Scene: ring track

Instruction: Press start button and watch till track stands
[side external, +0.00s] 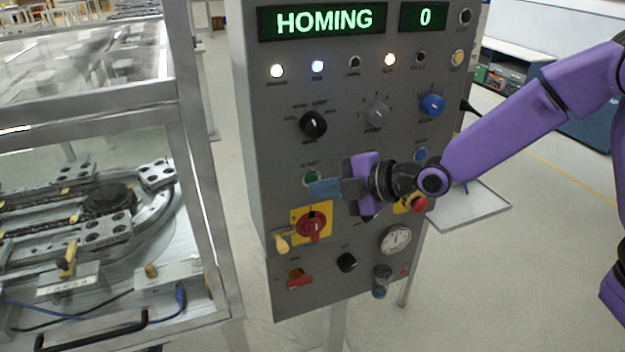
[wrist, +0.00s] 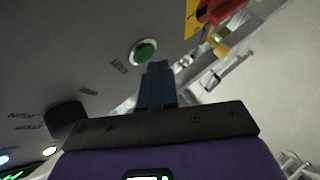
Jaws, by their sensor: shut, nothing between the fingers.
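The green start button (side external: 312,178) shows at mid-height on the left, and in the wrist view (wrist: 144,51). My gripper (side external: 322,188) is shut and empty, its blue fingertips close beside the button; they also show in the wrist view (wrist: 155,66). I cannot tell whether they touch. The ring track (side external: 105,235) lies in the framed enclosure at left, partly hidden by the frame.
Below the button sits a red rotary switch (side external: 313,226) on a yellow plate. A red emergency button (side external: 418,204) is under my wrist. Black knobs (side external: 313,124) and a blue knob (side external: 432,105) stand out above. Several indicator lamps are lit. A shelf (side external: 468,207) projects at right.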

